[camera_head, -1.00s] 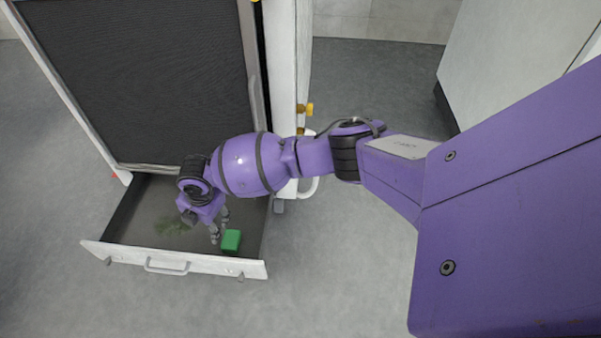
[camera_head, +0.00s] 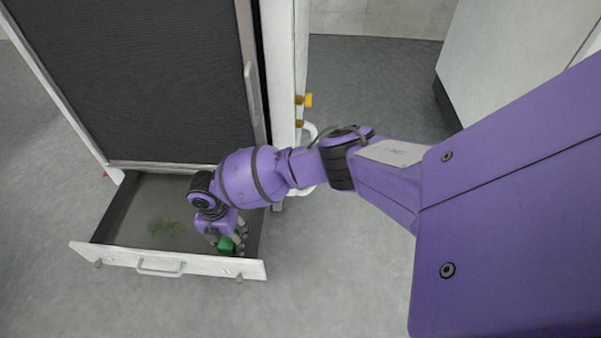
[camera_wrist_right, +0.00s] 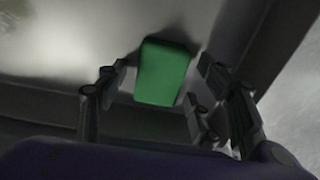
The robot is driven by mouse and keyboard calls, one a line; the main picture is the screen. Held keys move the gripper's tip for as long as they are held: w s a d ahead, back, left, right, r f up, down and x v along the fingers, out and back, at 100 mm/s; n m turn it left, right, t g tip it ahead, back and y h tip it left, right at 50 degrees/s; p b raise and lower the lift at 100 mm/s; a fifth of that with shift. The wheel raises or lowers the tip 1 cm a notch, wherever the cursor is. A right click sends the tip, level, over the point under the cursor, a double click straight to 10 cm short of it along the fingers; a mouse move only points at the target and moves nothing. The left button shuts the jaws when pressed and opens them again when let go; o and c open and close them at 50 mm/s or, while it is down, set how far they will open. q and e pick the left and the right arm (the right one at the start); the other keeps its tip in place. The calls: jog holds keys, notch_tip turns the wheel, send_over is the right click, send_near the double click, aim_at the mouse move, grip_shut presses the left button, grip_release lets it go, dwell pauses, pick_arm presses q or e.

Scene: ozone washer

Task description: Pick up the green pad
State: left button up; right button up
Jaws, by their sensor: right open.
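The green pad (camera_head: 226,244) is a small block in the front right corner of the open drawer (camera_head: 120,222). My right gripper (camera_head: 231,243) reaches down into the drawer at the pad and partly covers it in the head view. In the right wrist view the pad (camera_wrist_right: 163,73) lies ahead, between the spread fingers of the open right gripper (camera_wrist_right: 158,88). My left gripper is not in view.
The drawer's front panel with its handle (camera_head: 161,268) stands close to my gripper, and the drawer's right wall is beside it. A dark green patch (camera_head: 167,228) lies on the drawer floor. A dark-panelled cabinet (camera_head: 150,80) rises behind. Yellow knobs (camera_head: 307,100) stick out at its side.

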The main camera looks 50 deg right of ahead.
aim_at(226, 239)
jog(key=shift+w, duration=0.15)
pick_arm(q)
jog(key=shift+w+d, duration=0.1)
pick_arm(e)
jog(key=c, duration=1)
jog(key=shift+c, duration=0.2)
jog(key=shift+r, duration=0.1)
